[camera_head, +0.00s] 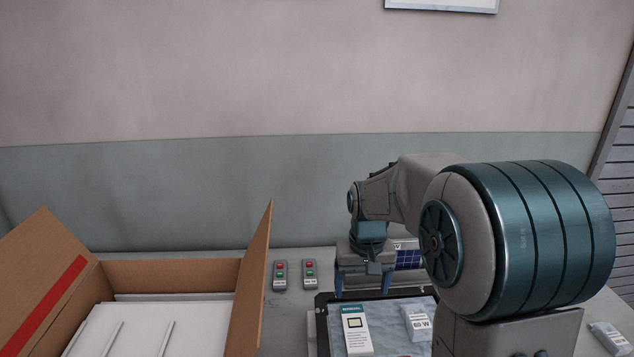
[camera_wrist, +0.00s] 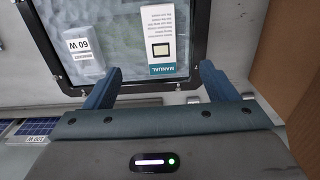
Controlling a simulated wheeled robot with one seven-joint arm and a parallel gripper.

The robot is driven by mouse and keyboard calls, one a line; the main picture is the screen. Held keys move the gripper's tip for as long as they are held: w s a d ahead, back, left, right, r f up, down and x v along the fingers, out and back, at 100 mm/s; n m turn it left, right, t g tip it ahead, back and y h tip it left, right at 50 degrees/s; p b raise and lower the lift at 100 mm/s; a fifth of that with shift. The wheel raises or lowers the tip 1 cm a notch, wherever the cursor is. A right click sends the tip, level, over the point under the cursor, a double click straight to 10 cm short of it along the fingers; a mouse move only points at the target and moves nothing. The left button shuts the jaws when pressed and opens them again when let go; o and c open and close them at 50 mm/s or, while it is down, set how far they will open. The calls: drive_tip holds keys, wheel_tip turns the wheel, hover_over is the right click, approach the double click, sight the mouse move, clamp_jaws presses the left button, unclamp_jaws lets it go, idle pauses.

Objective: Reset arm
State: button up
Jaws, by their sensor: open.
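My gripper (camera_head: 362,282) is open and empty, pointing down over the back edge of a black-framed tray (camera_head: 322,328) on the table. In the wrist view the two blue fingers of my gripper (camera_wrist: 158,80) stand wide apart with nothing between them. The tray holds a white box marked MANUAL (camera_head: 356,331) and a pale 60 W packet (camera_head: 417,322). In the wrist view the manual box (camera_wrist: 160,40) lies just beyond the fingers and the 60 W packet (camera_wrist: 86,50) lies left of it. My arm hides the tray's right side in the head view.
An open cardboard box (camera_head: 250,285) with white panels stands at the left. Two button boxes (camera_head: 280,275) (camera_head: 310,274) stand at the back. A blue solar panel (camera_head: 408,259) is behind my gripper. Another small packet (camera_head: 608,337) lies at the far right.

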drive_tip(key=s+r+t, duration=0.1)
drive_tip(key=s+r, duration=0.1)
drive_tip(key=s, duration=0.7)
drive_tip(key=s+d+r+t, duration=0.1)
drive_tip(key=s+r+t, duration=0.1)
drive_tip(key=s, duration=0.8)
drive_tip(key=shift+s+d+r, duration=0.2)
drive_tip(key=shift+d+r, duration=0.05)
idle(0.9)
